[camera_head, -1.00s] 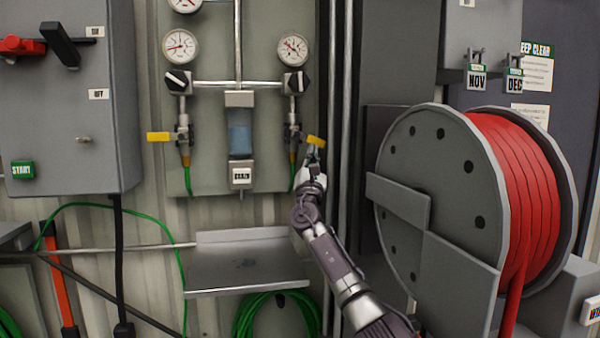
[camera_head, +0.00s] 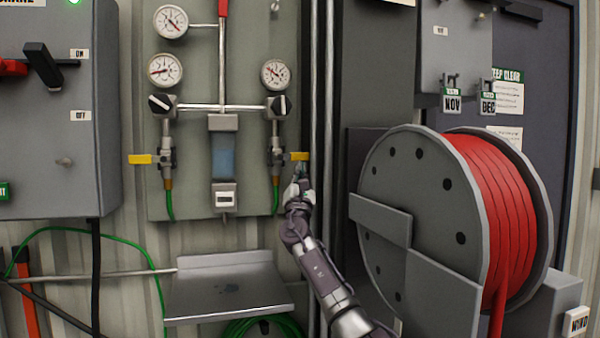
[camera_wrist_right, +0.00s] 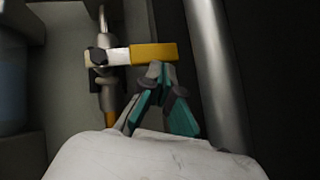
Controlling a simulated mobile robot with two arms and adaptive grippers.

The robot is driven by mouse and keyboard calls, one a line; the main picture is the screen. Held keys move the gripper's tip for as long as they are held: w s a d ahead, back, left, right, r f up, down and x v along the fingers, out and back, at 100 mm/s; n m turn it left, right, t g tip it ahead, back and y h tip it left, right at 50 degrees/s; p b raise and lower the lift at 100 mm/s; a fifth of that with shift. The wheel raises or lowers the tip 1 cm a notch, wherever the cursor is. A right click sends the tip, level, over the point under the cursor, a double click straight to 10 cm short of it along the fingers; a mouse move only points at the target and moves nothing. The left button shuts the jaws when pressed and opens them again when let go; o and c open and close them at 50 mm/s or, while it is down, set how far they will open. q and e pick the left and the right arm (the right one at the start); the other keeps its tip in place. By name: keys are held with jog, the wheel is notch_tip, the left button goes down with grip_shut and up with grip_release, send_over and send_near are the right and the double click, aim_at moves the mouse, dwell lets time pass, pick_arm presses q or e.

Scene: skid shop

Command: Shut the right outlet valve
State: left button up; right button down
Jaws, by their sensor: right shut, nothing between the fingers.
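The right outlet valve (camera_head: 276,152) sits on the right-hand pipe below the right gauge. Its yellow lever (camera_head: 300,156) points right and lies level, across the pipe. In the right wrist view the lever (camera_wrist_right: 153,54) shows a white inner part and a yellow end, crosswise to the upright pipe. My right gripper (camera_head: 299,171) is just below the lever's yellow end. In the wrist view its teal-padded fingers (camera_wrist_right: 158,70) are shut at the tips and empty, right at the lever's lower edge. I cannot tell whether they touch it. My left gripper is out of view.
The left outlet valve's yellow lever (camera_head: 140,159) also lies level. A filter bowl (camera_head: 223,156) hangs between the valves. A metal shelf (camera_head: 228,290) juts out below. Upright conduits (camera_head: 322,80) and a red hose reel (camera_head: 430,220) stand to the right.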

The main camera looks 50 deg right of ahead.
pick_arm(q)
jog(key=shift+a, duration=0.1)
pick_arm(e)
jog(key=v, duration=1.2)
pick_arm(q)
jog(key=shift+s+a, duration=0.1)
pick_arm(e)
jog(key=shift+f, duration=0.1)
